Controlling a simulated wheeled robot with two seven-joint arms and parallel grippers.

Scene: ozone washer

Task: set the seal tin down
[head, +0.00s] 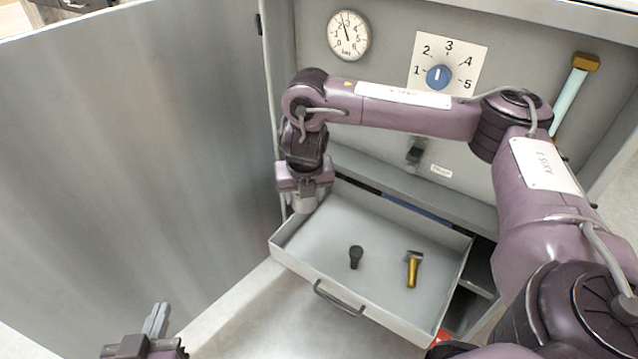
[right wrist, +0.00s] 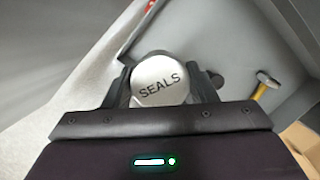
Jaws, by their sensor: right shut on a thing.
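My right gripper (head: 304,187) is shut on the seal tin (head: 304,203), a short pale cylinder, at the back left corner of the pulled-out drawer (head: 392,314). In the right wrist view the tin's round silver lid (right wrist: 158,80) reads SEALS, with one dark finger on each side. The gripper hides part of the tin in the head view, and I cannot tell whether its base touches the drawer. My left gripper (head: 158,318) is low at the left, apart from the drawer, its fingers together and empty.
A dark knob-like object (head: 356,257) and a yellow-handled tool (head: 413,270) lie in the drawer, with bare floor around them. A large grey door (head: 130,150) stands open at the left. The panel behind holds a gauge (head: 348,36) and blue dial (head: 438,77).

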